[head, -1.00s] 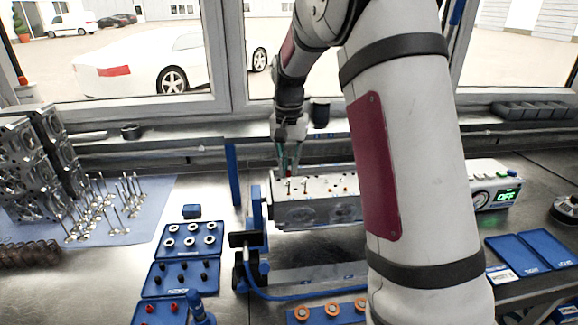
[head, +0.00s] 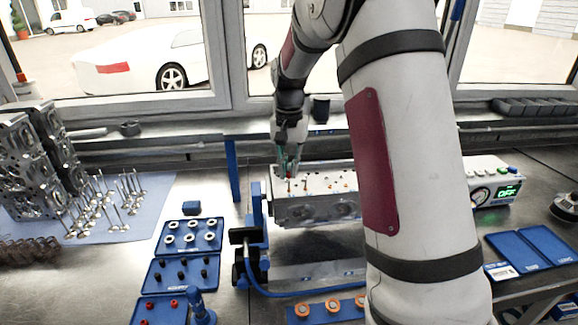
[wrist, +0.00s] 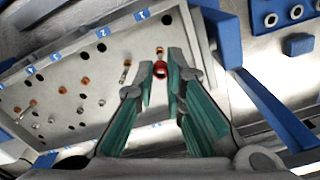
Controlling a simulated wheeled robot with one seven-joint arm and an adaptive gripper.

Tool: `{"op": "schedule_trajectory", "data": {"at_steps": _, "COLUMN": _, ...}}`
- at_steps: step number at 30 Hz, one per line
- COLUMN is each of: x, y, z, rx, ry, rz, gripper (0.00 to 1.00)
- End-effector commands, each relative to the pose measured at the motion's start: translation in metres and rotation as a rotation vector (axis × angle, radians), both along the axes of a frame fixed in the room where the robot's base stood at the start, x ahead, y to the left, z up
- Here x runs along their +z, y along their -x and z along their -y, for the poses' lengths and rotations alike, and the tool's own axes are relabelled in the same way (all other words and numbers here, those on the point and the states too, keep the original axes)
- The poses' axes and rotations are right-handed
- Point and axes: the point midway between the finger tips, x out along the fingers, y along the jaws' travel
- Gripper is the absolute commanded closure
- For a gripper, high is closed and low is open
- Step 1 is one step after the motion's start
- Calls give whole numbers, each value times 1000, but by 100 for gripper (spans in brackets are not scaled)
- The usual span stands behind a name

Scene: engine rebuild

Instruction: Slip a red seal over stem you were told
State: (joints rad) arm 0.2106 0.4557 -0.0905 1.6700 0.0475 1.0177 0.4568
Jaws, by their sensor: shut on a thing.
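My gripper (wrist: 160,72) is shut on a small red seal (wrist: 160,71), held between its fingertips in the wrist view. In the head view my gripper (head: 288,170) is over the left end of the grey cylinder head (head: 320,209), close to its top face. The head (wrist: 75,80) fills the left of the wrist view, with numbered blue labels along its edge. Several thin stems with orange-red tips stand on it, one (wrist: 125,72) just left of the fingertips. An orange-red tip (wrist: 159,50) shows just beyond the seal; I cannot tell whether the seal touches a stem.
Blue trays hold metal rings (head: 190,236), black parts (head: 182,275) and red seals (head: 150,304) at the left. Loose valves (head: 108,203) stand on a blue mat. A blue clamp stand (head: 256,225) is beside the head's left end. A device reading OFF (head: 497,193) stands right.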

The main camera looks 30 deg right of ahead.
Motion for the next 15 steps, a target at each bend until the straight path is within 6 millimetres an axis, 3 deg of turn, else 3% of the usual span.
{"op": "schedule_trajectory", "data": {"at_steps": 15, "x": -7, "y": 0, "z": 0, "rx": 0, "ry": 0, "rz": 0, "gripper": 96}}
